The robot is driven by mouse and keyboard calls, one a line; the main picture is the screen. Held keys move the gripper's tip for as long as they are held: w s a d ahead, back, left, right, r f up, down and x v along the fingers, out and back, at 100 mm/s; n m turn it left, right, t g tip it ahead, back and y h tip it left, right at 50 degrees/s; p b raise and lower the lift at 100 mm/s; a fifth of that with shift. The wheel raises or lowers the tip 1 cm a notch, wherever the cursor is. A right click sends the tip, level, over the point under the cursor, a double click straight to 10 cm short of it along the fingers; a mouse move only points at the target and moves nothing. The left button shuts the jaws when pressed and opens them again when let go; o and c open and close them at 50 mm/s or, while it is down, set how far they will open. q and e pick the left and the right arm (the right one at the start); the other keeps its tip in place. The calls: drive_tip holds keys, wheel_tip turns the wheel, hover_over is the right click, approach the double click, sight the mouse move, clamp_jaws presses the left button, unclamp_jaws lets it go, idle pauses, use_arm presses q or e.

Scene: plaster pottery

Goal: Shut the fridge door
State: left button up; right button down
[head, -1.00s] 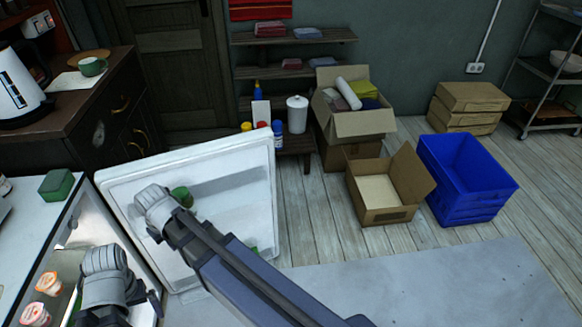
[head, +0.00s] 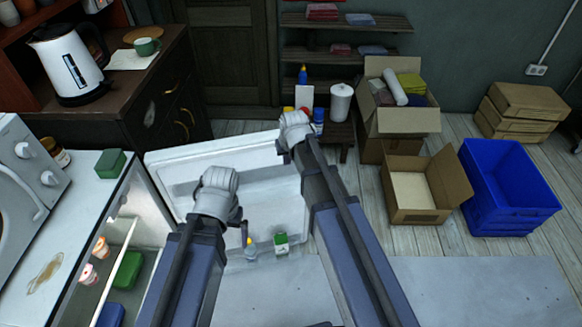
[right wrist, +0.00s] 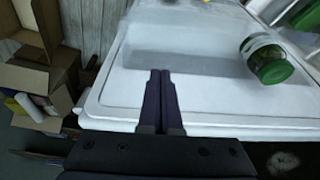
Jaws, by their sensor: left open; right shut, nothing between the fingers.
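The white fridge (head: 88,208) stands at the lower left with its inside showing. Its door (head: 255,185) is wide open, inner side towards me. In the right wrist view, the door's white inner panel (right wrist: 200,75) fills much of the picture. My left gripper (head: 244,234) is open in front of the door's inner side, its fingers mostly hidden by my wrist. My right wrist is at the door's upper right corner in the head view. My right gripper (right wrist: 161,75) is shut and empty over the door's edge and panel; contact cannot be told.
The door holds a green-lidded jar (right wrist: 268,60), a green-and-white carton (head: 281,243) and a small bottle (head: 250,247). A green box (head: 110,163) sits on the fridge top.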

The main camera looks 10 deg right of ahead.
drive_tip(key=b, duration=1)
approach(285, 173)
drive_tip(key=f, duration=0.1)
drive_tip(key=s+f, duration=0.1)
drive_tip(key=a+f, duration=0.1)
drive_tip(key=shift+s+f, duration=0.25)
drive_tip(key=shift+f, duration=0.15)
drive_tip(key=s, duration=0.1)
drive_tip(key=s+r+p, duration=0.1)
drive_tip(key=s, duration=0.1)
drive_tip(key=shift+s, duration=0.5)
